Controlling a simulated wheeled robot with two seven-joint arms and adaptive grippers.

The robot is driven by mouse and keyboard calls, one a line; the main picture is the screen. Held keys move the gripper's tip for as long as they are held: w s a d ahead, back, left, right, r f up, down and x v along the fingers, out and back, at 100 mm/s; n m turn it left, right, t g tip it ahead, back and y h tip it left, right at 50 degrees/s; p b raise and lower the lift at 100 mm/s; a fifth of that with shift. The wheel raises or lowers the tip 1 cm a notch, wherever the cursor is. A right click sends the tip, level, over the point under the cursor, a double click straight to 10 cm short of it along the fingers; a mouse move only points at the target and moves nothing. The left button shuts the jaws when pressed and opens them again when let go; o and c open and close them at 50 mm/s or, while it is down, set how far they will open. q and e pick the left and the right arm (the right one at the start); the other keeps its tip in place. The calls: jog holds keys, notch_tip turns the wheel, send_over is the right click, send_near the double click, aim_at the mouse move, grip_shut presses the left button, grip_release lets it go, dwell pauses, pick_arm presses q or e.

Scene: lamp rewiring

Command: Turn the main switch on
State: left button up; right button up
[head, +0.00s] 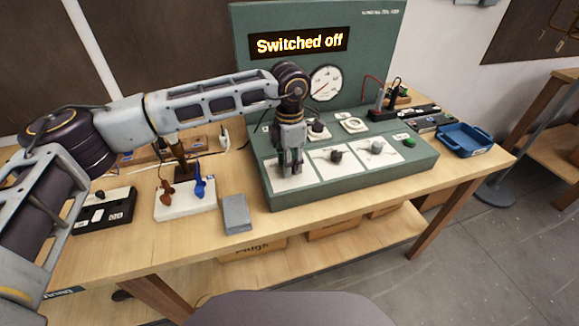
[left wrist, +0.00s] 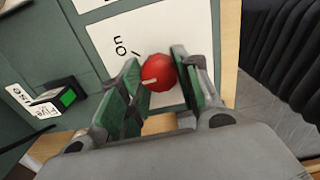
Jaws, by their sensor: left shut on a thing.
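The main switch is a red round knob (left wrist: 159,73) on a white label plate (left wrist: 200,35) marked "On" in the left wrist view. A pale mark on the knob points toward the picture's left, not straight at the word. My left gripper (left wrist: 156,70) has its green-padded fingers on either side of the knob and is shut on it. In the head view my left gripper (head: 291,165) points down at the left plate of the green console (head: 350,188) and hides the knob. The display (head: 299,43) reads "Switched off". My right gripper is not in view.
The console also carries a dark knob (head: 336,156), a grey knob (head: 377,147), a green button (head: 409,142) and a gauge (head: 325,83). A grey block (head: 236,213) and a white board (head: 187,206) lie left of it. A blue tray (head: 465,139) is at right.

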pick_arm(q)
jog(key=m+b, duration=0.2)
jog(key=m, duration=0.2)
jog(key=shift+w+f+m, duration=0.1)
jog(key=shift+m, duration=0.2)
jog(key=m+b, duration=0.1)
jog(key=m, duration=0.3)
jog(key=shift+b, duration=0.35)
jog(key=shift+m, duration=0.5)
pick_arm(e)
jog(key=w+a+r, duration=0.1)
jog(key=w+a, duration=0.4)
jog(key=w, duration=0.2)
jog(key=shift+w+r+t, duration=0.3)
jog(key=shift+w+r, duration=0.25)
pick_arm(q)
jog(key=o, duration=0.9)
jog(key=shift+c, duration=0.2)
jog(key=shift+o, duration=0.7)
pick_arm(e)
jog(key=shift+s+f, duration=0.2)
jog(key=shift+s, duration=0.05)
pick_arm(q)
jog(key=shift+r, duration=0.25)
